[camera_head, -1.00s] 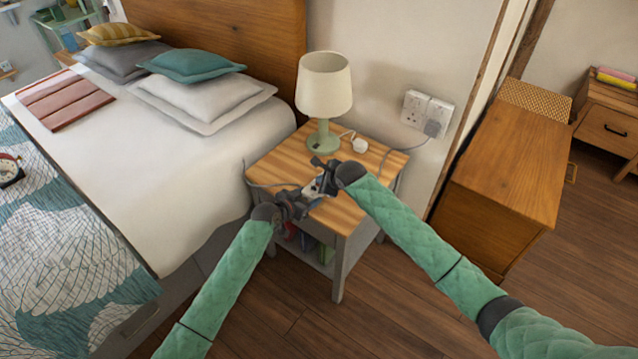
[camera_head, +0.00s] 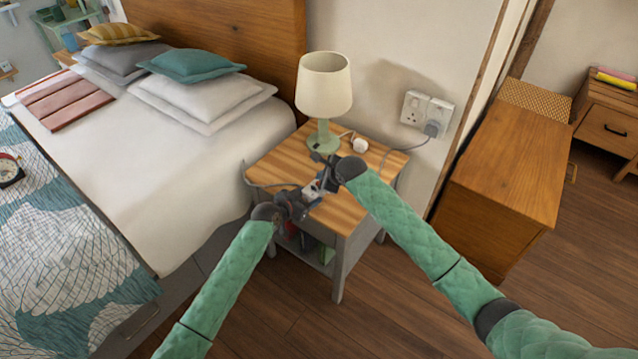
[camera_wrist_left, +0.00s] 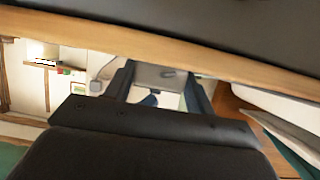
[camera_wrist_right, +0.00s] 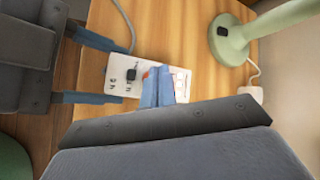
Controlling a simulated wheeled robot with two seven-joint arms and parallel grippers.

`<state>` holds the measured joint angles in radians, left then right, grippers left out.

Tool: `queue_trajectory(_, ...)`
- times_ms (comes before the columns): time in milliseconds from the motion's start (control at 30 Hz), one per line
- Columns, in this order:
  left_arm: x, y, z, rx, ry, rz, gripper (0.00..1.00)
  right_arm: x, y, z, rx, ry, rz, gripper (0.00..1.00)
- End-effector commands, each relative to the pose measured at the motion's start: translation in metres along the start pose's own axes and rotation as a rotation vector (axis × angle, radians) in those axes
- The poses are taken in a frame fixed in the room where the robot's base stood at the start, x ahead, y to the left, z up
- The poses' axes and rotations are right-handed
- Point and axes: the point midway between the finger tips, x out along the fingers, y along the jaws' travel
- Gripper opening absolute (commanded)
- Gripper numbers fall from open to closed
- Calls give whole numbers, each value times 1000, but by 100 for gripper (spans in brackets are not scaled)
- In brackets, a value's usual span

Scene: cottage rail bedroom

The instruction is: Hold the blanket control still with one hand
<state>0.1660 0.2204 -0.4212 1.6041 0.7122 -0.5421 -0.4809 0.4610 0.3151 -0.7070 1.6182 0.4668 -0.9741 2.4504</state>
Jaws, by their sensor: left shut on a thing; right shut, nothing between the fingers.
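The blanket control (camera_head: 312,191) is a small white box over the front of the wooden nightstand top. In the right wrist view the control (camera_wrist_right: 122,72) shows a small black part, dark marks and a red spot; a grey cord leaves its end. My left gripper (camera_head: 300,198) is shut on the control, one blue finger on each side, and it shows between the fingers in the left wrist view (camera_wrist_left: 158,78). My right gripper (camera_head: 322,172) is shut and empty, its fingertips (camera_wrist_right: 158,84) over the control's face and hiding part of it. I cannot tell whether they touch it.
A green lamp (camera_head: 324,88) stands at the back of the nightstand (camera_head: 272,160), beside a white plug. A wall socket (camera_head: 428,112) holds a plug with a grey cord. The bed (camera_head: 190,200) is left, a wooden cabinet (camera_head: 510,170) right. Bare tabletop lies around the control.

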Motion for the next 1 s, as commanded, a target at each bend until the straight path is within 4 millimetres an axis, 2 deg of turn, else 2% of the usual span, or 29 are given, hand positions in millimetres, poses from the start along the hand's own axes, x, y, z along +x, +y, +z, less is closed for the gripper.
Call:
queue_trajectory(600, 0, 0, 0, 0, 0, 0, 28, -32, -23, 23, 0, -1, -1, 0)
queue_trajectory(1000, 0, 0, 0, 0, 0, 0, 28, -34, -25, 25, 0, -1, 0, 0)
